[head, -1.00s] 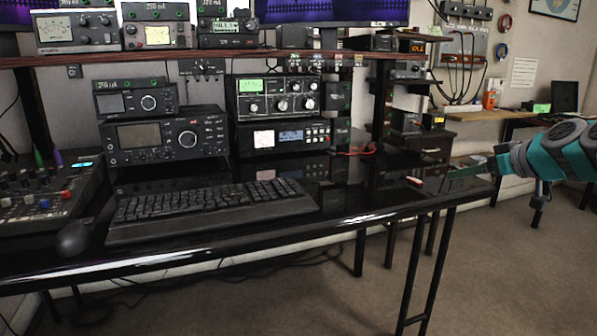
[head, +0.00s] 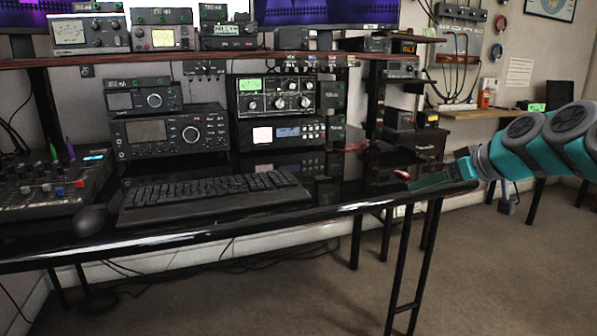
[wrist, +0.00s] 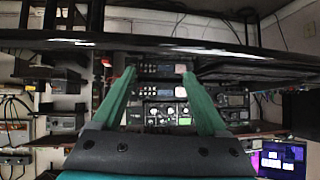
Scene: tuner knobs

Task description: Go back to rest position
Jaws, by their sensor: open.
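My gripper (head: 425,182) shows at the right of the head view, over the right end of the black desk (head: 345,204). Its green fingers are apart, with nothing held between them. In the wrist view the two green fingers (wrist: 159,73) are spread, and that view is upside down. Between them, farther off, shows the radio with several round knobs (wrist: 167,113). In the head view this radio (head: 275,97) stands under the shelf, well left of my gripper. A second radio with a large dial (head: 170,134) stands left of it.
A keyboard (head: 210,192), a mouse (head: 89,220) and a mixer (head: 45,190) lie on the desk. A small red and white object (head: 403,175) lies beside my gripper. The carpet (head: 500,270) right of the desk is clear.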

